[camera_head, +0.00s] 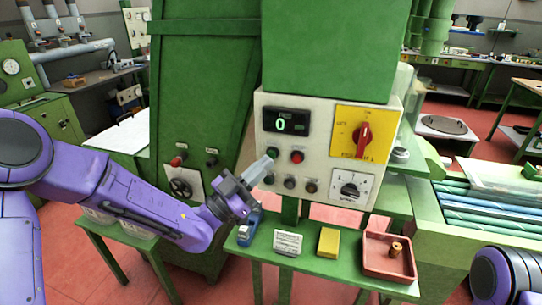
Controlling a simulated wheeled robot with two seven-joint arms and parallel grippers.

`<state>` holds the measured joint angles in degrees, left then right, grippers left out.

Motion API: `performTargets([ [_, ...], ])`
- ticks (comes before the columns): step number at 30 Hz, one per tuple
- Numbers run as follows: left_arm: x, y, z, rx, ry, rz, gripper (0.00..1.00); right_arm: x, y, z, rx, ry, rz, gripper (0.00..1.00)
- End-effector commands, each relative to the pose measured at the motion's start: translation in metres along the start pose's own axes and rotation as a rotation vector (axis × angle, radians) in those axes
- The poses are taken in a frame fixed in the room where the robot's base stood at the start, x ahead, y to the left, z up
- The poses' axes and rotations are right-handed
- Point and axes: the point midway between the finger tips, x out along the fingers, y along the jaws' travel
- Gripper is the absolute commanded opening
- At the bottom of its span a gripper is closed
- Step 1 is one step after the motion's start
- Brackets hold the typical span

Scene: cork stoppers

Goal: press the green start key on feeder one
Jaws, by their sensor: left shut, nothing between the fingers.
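A pale control panel (330,125) on the green machine carries a display (287,122) reading 0, a green key (273,152) and a red key (297,156). No readable label tells me which feeder this is. My left gripper (263,166) is shut and empty, its fingertips at the lower left edge of the green key. I cannot tell whether they touch it. The key is mostly visible above the tips. My right arm shows only in part at the lower right; its gripper is out of view.
A yellow plate with a red rotary switch (362,137) and several dark knobs share the panel. Below, a narrow green shelf holds a blue object (248,229), a small sign (288,242), a yellow block (328,242) and a red tray (373,265) with a cork stopper (396,249).

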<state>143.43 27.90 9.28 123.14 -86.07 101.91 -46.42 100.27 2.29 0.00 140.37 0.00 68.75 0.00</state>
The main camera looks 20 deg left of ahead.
Motion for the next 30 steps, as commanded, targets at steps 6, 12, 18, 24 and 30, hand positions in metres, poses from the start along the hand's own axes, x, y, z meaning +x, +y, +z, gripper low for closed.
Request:
performTargets([
  [6, 0.0000, 0.0000, 0.0000, 0.000, 0.000, 0.000, 0.00, 0.0000, 0.0000, 0.0000, 0.000, 0.000, 0.000, 0.52],
  [12, 0.0000, 0.0000, 0.0000, 0.000, 0.000, 0.000, 0.00, 0.0000, 0.0000, 0.0000, 0.000, 0.000, 0.000, 0.52],
  [18, 0.0000, 0.0000, 0.0000, 0.000, 0.000, 0.000, 0.00, 0.0000, 0.0000, 0.0000, 0.000, 0.000, 0.000, 0.52],
  [24, 0.0000, -0.0001, 0.0001, 0.000, 0.000, 0.000, 0.00, 0.0002, 0.0000, 0.0001, 0.000, 0.000, 0.000, 0.52],
  [30, 0.0029, -0.0027, 0.0043, 0.002, 0.000, 0.000, 0.00, 0.0059, -0.0005, 0.0024, 0.000, 0.000, 0.000, 0.52],
])
